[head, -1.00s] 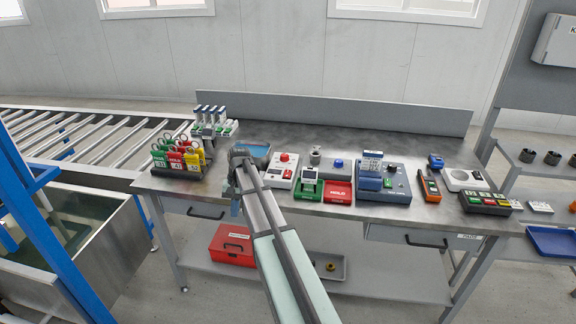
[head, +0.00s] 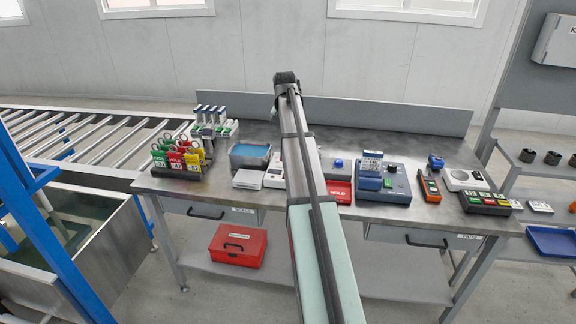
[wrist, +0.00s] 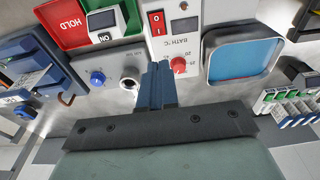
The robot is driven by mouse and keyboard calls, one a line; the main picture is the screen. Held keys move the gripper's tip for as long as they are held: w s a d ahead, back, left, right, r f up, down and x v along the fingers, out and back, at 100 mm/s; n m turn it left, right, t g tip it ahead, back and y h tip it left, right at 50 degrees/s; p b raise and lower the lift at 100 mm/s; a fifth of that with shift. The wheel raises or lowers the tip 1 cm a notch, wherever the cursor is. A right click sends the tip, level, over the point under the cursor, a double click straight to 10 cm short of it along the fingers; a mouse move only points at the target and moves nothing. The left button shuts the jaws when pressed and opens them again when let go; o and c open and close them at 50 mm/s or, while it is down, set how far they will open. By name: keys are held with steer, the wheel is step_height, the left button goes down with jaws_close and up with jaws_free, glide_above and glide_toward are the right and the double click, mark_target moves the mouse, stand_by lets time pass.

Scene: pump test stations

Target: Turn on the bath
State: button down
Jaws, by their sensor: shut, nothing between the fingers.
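The bath (head: 250,156) is a metal tub of blue liquid on the bench, left of my arm; it also shows in the wrist view (wrist: 243,57). Its control box (head: 276,170) stands beside it, partly hidden by my arm in the head view. In the wrist view the box carries the label "BATH °C", a red rocker switch (wrist: 156,22) marked I and O, and a red dial knob (wrist: 178,65). My gripper (wrist: 159,72) is shut and empty, its blue fingertips appearing beside the knob. Contact cannot be told. The head view hides the fingertips.
A grey box with a blue button (wrist: 98,77) and round socket (wrist: 129,84) lies beside the controls. A red HOLD tray (head: 339,191) and blue-grey station (head: 383,181) stand to the right. Tag holders (head: 177,161) stand left. A white slab (head: 250,179) lies before the bath.

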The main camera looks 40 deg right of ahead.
steer(key=shift+d, duration=0.1)
stand_by(0.3)
steer(key=f, duration=0.4)
steer(key=w+d+f, duration=0.1)
steer(key=f, duration=0.8)
steer(key=shift+w+d+f, duration=0.15)
steer(key=shift+f, duration=0.2)
steer(key=shift+d+f, duration=0.1)
steer(key=shift+f, duration=0.1)
steer(key=shift+s+a+r, duration=0.2)
steer(key=shift+s+a, duration=0.3)
steer(key=shift+a, duration=0.1)
steer(key=shift+r, duration=0.1)
